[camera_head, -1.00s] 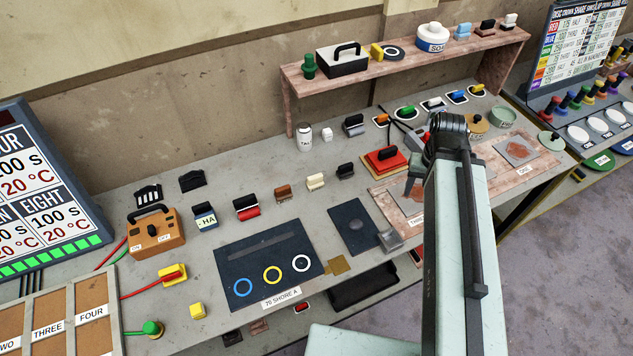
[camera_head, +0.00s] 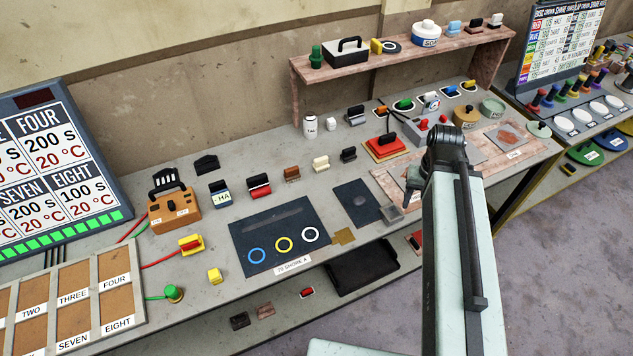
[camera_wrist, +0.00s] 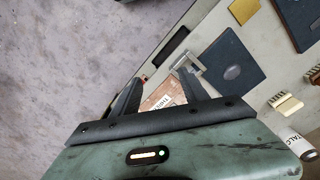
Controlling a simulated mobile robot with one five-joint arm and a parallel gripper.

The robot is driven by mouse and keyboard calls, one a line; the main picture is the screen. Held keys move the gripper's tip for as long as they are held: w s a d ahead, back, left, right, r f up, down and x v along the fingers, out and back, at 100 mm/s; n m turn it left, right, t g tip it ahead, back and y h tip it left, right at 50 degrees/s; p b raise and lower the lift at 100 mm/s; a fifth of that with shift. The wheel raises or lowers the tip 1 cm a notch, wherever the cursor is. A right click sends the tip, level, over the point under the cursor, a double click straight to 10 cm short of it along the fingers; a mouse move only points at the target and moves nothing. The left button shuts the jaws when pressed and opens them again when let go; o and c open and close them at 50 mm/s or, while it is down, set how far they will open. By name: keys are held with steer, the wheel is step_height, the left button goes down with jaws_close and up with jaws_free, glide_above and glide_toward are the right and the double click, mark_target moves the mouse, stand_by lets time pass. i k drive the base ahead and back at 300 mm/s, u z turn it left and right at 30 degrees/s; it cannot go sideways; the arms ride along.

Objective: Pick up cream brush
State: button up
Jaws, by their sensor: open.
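The cream brush (camera_head: 320,163) stands on the grey workbench (camera_head: 205,255), between a brown brush and a black brush. It also shows in the wrist view (camera_wrist: 285,103) at the right, beyond my gripper and apart from it. My gripper (camera_wrist: 160,85) is open, with nothing between its fingers. It hangs over the front part of the bench, above a brick-coloured plate. In the head view my arm mostly hides my gripper (camera_head: 411,190), which is right of and nearer than the brush.
Brown (camera_head: 292,174), black (camera_head: 348,154) and red-and-black (camera_head: 259,185) brushes stand near the cream one. A talc bottle (camera_head: 310,125) is behind it. A dark mat (camera_head: 357,203) and a ringed dark board (camera_head: 280,237) lie in front. A raised shelf (camera_head: 400,58) runs behind.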

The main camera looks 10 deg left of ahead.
mark_target(319, 164)
steer(key=u, duration=3.2)
steer(key=k, duration=1.2)
steer(key=z, duration=0.35)
steer(key=i, duration=1.5)
steer(key=u, duration=0.1)
